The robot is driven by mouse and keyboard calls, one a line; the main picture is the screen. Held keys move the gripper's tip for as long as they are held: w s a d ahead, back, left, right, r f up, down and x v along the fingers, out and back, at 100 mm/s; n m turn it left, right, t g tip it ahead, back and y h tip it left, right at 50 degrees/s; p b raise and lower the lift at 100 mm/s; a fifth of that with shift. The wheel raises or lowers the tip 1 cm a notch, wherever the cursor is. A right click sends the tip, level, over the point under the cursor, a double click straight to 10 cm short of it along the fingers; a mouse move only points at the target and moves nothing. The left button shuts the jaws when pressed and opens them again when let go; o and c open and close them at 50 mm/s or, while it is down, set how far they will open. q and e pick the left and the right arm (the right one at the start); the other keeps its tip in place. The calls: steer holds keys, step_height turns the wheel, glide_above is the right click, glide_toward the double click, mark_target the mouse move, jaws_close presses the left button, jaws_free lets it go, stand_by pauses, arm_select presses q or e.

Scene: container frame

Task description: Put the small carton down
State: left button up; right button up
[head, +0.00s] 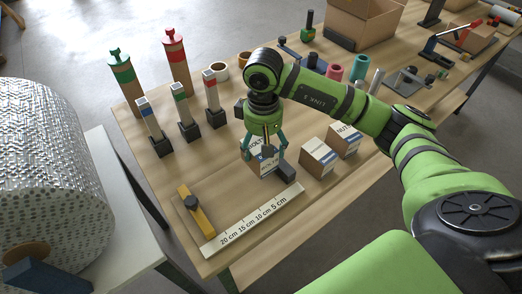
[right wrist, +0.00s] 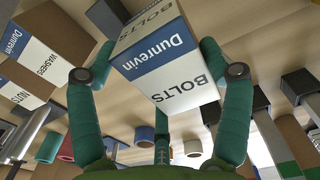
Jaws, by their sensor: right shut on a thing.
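The small carton, marked BOLTS and Dunrevin in white and blue, is in my right gripper (head: 266,150). The carton (head: 265,166) is partly hidden by the fingers in the head view. In the right wrist view the carton (right wrist: 170,60) sits between the green fingers of the right gripper (right wrist: 160,75), which are shut on it. It is over the near part of the wooden table (head: 232,160), behind the board with the centimetre scale (head: 252,222). I cannot tell whether its base touches the table. My left gripper is not in view.
Two similar cartons, WASHERS (head: 318,158) and NUTS (head: 345,139), stand close right of the gripper. A dark block (head: 289,172) is beside the held carton. A yellow piece (head: 196,212) lies at the scale's left end. Several upright posts (head: 183,115) stand at the left.

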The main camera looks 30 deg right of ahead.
step_height(320, 180, down, 4)
steer(key=shift+a+r+p, duration=0.15)
steer(key=shift+r+p, duration=0.05)
steer(key=shift+p, duration=0.7)
steer(key=shift+f, duration=0.25)
steer(key=shift+f, duration=0.1)
steer(key=shift+f, duration=0.15)
steer(key=o, duration=1.6)
steer(key=shift+o, duration=0.2)
